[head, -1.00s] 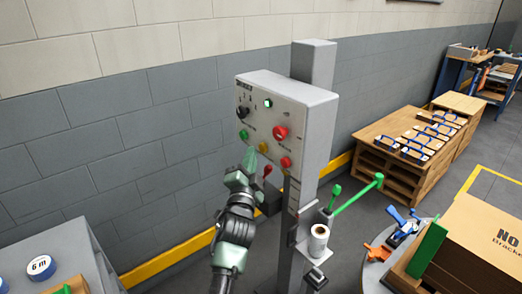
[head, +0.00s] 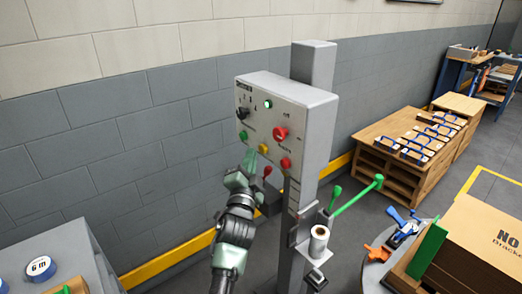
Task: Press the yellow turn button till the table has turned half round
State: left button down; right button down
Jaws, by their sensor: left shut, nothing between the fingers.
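The grey control box (head: 305,110) stands on a post in the middle of the head view. Its yellow button (head: 264,148) is low on the front face, between a green button (head: 243,136) and a red button (head: 286,163). My left gripper (head: 251,156) is shut and empty, its tips up at the face just left of the yellow button; I cannot tell whether they touch it. The round table (head: 376,273) shows in part at the lower right, with a brown stack (head: 480,240) and a green upright (head: 428,252) on it. My right gripper is not in view.
A red stop knob (head: 280,133) and a lit green lamp (head: 267,104) are on the box. A green lever (head: 358,194) and a white roll (head: 318,242) are on the post's right. A grey cabinet (head: 75,245) stands at lower left. The wall is behind.

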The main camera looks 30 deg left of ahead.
pick_arm(q)
jog(key=shift+w, duration=0.2)
dwell(0.7)
jog(key=shift+w+d, duration=0.15)
jog(key=shift+w, duration=0.1)
